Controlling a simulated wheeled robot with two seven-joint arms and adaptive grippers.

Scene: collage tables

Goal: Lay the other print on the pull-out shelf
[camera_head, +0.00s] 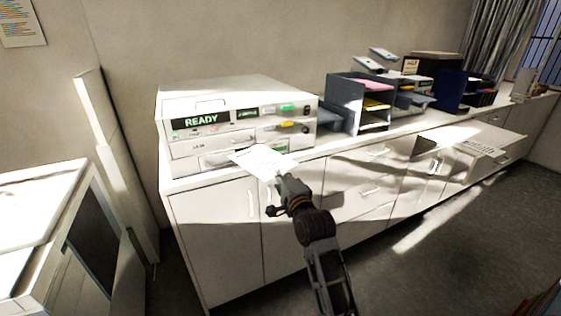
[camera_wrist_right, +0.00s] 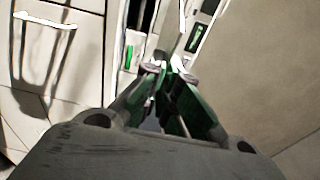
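The print (camera_head: 262,161) is a white sheet with faint marks, at the front of the white printer (camera_head: 238,95) whose display reads READY. My right gripper (camera_head: 281,180) is at the sheet's near edge. In the right wrist view its fingers (camera_wrist_right: 167,68) come together at the tips, with a thin white edge between them that looks like the sheet seen edge-on. Whether the sheet's far end still touches the printer's slot is unclear. The pull-out shelf (camera_head: 505,136) stands out from the cabinets at the right, with a marked pale sheet (camera_head: 483,149) on it. My left gripper is out of view.
A long white counter (camera_head: 390,131) over cabinets runs along the wall. Dark paper trays (camera_head: 345,90) with coloured sheets and other organizers (camera_head: 452,90) stand on it. A white unit (camera_head: 30,215) stands at the left. The floor (camera_head: 455,235) in front of the cabinets is clear.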

